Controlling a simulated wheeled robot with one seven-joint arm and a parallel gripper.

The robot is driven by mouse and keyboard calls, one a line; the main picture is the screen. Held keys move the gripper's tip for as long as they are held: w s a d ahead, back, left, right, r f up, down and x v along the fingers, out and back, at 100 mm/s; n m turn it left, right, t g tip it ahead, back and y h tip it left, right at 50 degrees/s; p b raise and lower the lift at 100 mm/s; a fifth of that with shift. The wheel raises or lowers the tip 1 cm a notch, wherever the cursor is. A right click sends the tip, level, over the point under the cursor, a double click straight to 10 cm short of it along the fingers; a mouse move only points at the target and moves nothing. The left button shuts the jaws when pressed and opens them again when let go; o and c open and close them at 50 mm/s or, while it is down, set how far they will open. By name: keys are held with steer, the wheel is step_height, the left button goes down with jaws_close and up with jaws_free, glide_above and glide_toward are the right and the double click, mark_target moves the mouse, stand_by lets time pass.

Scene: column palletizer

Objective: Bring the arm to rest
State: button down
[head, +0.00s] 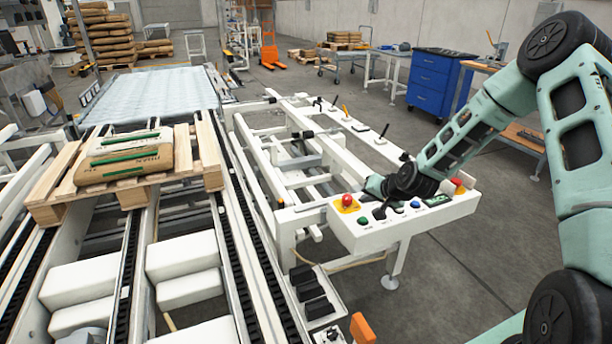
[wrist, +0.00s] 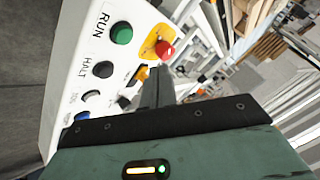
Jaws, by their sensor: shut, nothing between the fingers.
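My arm reaches in from the right in the head view. My gripper (head: 380,208) is low over the white control panel (head: 408,236), close to its buttons. In the wrist view my gripper (wrist: 158,74) is shut and empty, its dark fingers pointing at the panel between the red mushroom button (wrist: 166,50) and a black lever. The green button (wrist: 121,33), labelled RUN, and the black button (wrist: 103,69), labelled HALT, lie left of the fingers. I cannot tell whether the fingertips touch the panel.
A pallet (head: 48,190) with stacked sacks (head: 128,158) stands on the conveyor chains at left. Levers (head: 384,131) stand on the white frame behind the panel. A blue drawer cabinet (head: 434,80) is behind my arm. Grey floor (head: 470,270) is clear right of the panel.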

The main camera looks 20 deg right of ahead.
steer(key=s+a+r+n+g+y, duration=0.1)
steer(key=s+a+r+n+g, duration=0.2)
steer(key=a, duration=0.4)
steer(key=s+a+r+n, duration=0.25)
steer(key=s+a, duration=0.25)
steer(key=a, duration=0.3)
steer(key=s+a+r+n+g+y, duration=0.1)
steer(key=s+a+r+n+g, duration=0.2)
steer(key=a, duration=0.4)
steer(key=s+a+r+n+g+h, duration=0.1)
steer(key=s+a+r+n, duration=0.1)
steer(key=s, duration=0.7)
steer(key=s+a+r+n+g, duration=0.1)
steer(key=s+r, duration=0.3)
steer(key=s, duration=0.5)
steer(key=s+a+r+n+g+h, duration=0.1)
steer(key=s+a+r+n, duration=0.2)
steer(key=s, duration=0.6)
steer(key=shift+a+r+h, duration=0.25)
steer(key=shift+a+h, duration=0.05)
steer(key=shift+a, duration=0.1)
steer(key=shift+n, duration=0.25)
stand_by(2.5)
